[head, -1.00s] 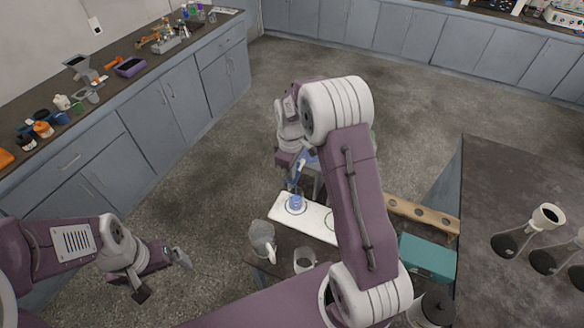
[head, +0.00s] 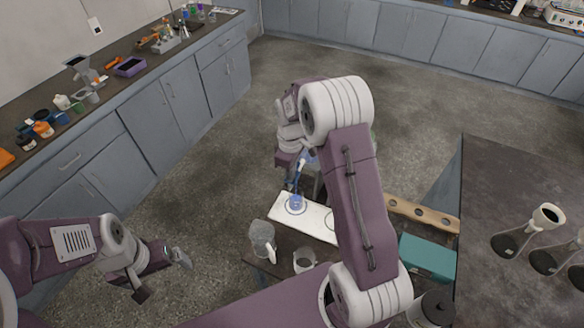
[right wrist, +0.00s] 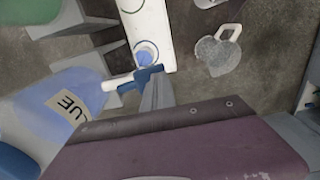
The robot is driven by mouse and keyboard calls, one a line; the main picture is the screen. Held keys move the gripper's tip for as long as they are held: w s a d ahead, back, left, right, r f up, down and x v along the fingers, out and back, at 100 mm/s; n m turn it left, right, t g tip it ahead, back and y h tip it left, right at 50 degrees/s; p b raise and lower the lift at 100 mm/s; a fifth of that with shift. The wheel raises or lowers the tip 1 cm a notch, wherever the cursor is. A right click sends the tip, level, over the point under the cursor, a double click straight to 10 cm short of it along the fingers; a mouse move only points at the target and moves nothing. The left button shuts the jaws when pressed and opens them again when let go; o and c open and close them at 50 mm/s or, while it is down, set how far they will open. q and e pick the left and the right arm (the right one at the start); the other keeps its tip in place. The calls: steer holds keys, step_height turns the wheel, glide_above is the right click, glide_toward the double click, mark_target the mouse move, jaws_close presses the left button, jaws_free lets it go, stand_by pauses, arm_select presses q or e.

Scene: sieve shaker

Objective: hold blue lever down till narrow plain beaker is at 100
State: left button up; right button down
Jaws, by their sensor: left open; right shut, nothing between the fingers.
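The narrow plain beaker (head: 296,203) stands on the white board (head: 318,222) in the head view, with blue in it. Its scale is too small to read. In the right wrist view the beaker (right wrist: 146,53) is seen from above. The blue lever (right wrist: 149,74) shows just below it there, beside a pale blue container labelled "BLUE" (right wrist: 60,100). My right gripper (right wrist: 157,90) is shut and empty, with its fingertips at the lever; contact is hard to tell. My right arm hides much of the stand. My left gripper (head: 162,274) is open and empty at lower left.
A clear jug (head: 262,238) and a second glass vessel (head: 304,260) stand at the front of the small table. A wooden rack (head: 425,213) and teal box (head: 428,257) lie right of my right arm. Flasks (head: 512,240) stand on the right bench.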

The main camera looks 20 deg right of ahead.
steer(key=shift+r, duration=0.1)
stand_by(0.7)
steer(key=shift+r+p, duration=0.75)
steer(key=shift+p, duration=0.05)
steer(key=shift+r, duration=0.1)
step_height(320, 180, up, 14)
steer(key=p, duration=0.1)
steer(key=shift+p, duration=0.35)
